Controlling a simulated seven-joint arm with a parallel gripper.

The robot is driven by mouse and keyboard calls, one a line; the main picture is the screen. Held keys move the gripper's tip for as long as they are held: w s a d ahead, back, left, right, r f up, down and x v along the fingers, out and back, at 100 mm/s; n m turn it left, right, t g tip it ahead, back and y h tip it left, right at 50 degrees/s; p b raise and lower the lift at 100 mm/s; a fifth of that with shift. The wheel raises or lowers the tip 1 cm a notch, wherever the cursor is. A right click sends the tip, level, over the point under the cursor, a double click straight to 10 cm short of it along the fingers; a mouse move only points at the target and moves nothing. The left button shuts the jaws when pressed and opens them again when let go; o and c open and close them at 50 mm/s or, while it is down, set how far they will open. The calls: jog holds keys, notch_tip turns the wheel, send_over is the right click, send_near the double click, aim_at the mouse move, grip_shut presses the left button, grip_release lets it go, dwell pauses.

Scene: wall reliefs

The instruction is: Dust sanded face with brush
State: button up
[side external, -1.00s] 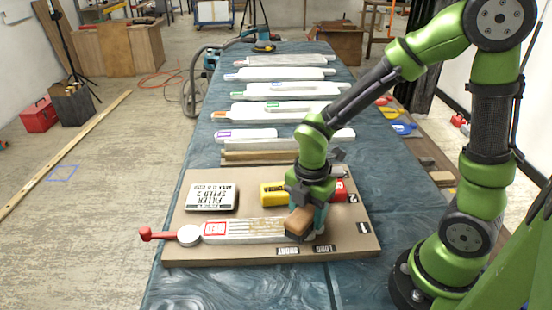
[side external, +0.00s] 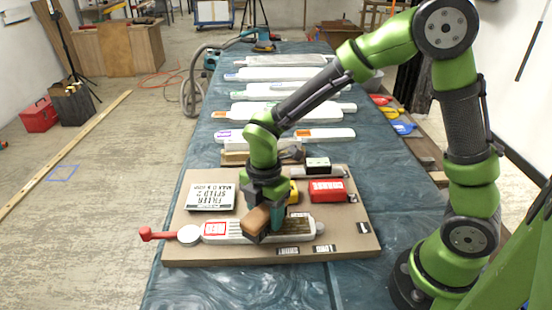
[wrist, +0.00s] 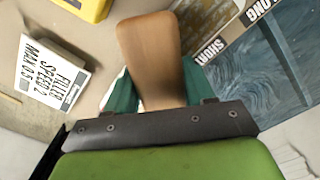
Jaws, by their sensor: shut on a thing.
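My gripper (side external: 267,211) is shut on a brush with a wooden handle or back (side external: 256,220). In the wrist view the brush's wooden back (wrist: 150,50) sits between the teal fingers; its bristles are hidden. The brush is over the middle of a long white relief piece (side external: 230,236), which lies on a brown board. The grooved face (side external: 291,227) shows right of the brush and looks brownish. A red-framed label (side external: 214,229) is on the piece's left part. Whether the bristles touch the face cannot be told.
On the board (side external: 175,258) are a white filler sign (side external: 211,197), a red block (side external: 327,191) and a partly hidden yellow block (side external: 293,192). A red clamp handle and white disc (side external: 188,235) are at the left end. More long pieces (side external: 284,135) lie behind on the blue table.

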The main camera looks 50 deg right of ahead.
aim_at(250, 212)
jog(key=shift+w+a+r, duration=0.2)
jog(key=shift+w+a, duration=1)
jog(key=shift+s+d+r, duration=0.1)
jog(key=shift+s+d, duration=4.5)
notch_tip(250, 212, up, 7)
jog(key=shift+f, duration=0.25)
